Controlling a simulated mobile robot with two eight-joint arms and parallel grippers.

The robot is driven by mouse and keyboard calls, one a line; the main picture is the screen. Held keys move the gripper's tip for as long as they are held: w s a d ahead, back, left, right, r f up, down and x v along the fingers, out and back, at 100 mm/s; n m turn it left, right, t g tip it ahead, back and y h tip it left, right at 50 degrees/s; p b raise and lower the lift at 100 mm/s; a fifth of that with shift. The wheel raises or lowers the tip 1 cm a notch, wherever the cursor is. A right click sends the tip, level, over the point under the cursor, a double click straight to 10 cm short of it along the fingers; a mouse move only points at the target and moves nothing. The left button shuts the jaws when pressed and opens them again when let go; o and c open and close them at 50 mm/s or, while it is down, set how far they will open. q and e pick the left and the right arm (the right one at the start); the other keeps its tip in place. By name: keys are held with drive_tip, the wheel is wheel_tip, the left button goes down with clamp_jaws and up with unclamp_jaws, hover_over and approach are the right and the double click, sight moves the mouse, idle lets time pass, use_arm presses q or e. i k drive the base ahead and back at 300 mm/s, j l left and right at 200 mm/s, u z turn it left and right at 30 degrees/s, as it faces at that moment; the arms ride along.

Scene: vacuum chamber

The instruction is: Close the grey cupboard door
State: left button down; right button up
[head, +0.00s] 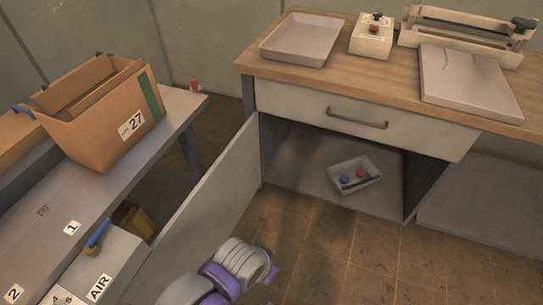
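The grey cupboard door (212,200) stands wide open in the head view. It is hinged at the left side of the cupboard (300,150) and swings out toward the lower left. The cupboard's inside is exposed, with a small grey tray (355,187) on its floor holding a blue and a red item. One of my arms, which looks like the left, comes in at the bottom edge. Its gripper (272,274) is in front of the door's lower right, over the floor; contact and finger opening cannot be made out. My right gripper is not in view.
The wooden counter (385,75) above has a closed drawer (360,118), a tray (301,40) and equipment. At left, a grey bench (60,215) carries a cardboard box (100,110) and stands close behind the open door. The brown floor (340,255) before the cupboard is clear.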

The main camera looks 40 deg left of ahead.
sight(206, 219)
drive_tip(key=k+u, duration=0.15)
drive_tip(key=u, duration=0.7)
